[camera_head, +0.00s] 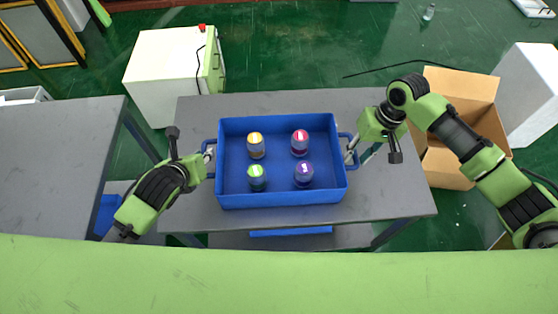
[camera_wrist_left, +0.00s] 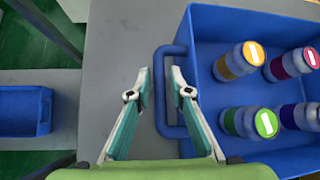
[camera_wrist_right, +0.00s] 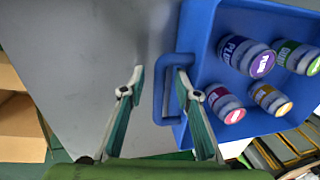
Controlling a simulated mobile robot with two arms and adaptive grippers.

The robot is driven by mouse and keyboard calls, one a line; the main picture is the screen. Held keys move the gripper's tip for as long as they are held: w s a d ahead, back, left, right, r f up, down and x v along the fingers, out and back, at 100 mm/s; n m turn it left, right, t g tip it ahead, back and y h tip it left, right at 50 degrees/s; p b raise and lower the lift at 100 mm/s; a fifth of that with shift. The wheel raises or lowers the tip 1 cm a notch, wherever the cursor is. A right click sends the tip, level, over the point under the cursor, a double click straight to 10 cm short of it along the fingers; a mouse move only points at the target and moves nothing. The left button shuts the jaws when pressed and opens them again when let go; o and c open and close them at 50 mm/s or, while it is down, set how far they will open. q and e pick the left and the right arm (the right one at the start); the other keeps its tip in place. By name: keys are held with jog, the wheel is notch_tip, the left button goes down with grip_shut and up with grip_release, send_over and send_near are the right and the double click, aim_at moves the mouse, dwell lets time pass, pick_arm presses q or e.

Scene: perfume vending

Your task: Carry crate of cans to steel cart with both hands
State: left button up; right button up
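The blue crate (camera_head: 282,199) rests upright on a grey table (camera_head: 395,195) and holds several cans with yellow, pink, green and purple lids. My left gripper (camera_head: 209,153) is at the crate's left handle (camera_wrist_left: 162,92). In the left wrist view its fingers (camera_wrist_left: 162,88) are apart, on either side of the handle bar. My right gripper (camera_head: 350,156) is at the right handle (camera_wrist_right: 160,90). In the right wrist view its fingers (camera_wrist_right: 160,76) are also apart, astride the bar. I cannot tell whether either gripper touches its handle. No steel cart is clearly identifiable.
Another grey-topped table (camera_head: 50,150) stands at the left, with a gap between. A white cabinet (camera_head: 160,75) stands behind the table. An open cardboard box (camera_head: 455,165) and a white block (camera_head: 530,95) are at the right. Green floor (camera_head: 320,50) is open behind.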

pick_arm(q)
jog(key=shift+w+f, duration=0.45)
pick_arm(e)
jog(key=shift+a+f, duration=0.15)
jog(key=shift+f, duration=0.5)
pick_arm(q)
grip_shut()
pick_arm(e)
jog(key=c, duration=0.6)
grip_shut()
pick_arm(q)
jog(key=shift+w+r, duration=0.1)
jog(key=shift+r, duration=0.1)
pick_arm(e)
jog(key=shift+w+r, duration=0.1)
jog(key=shift+r, duration=0.05)
pick_arm(q)
jog(key=shift+r, duration=0.1)
pick_arm(e)
jog(key=shift+r, duration=0.1)
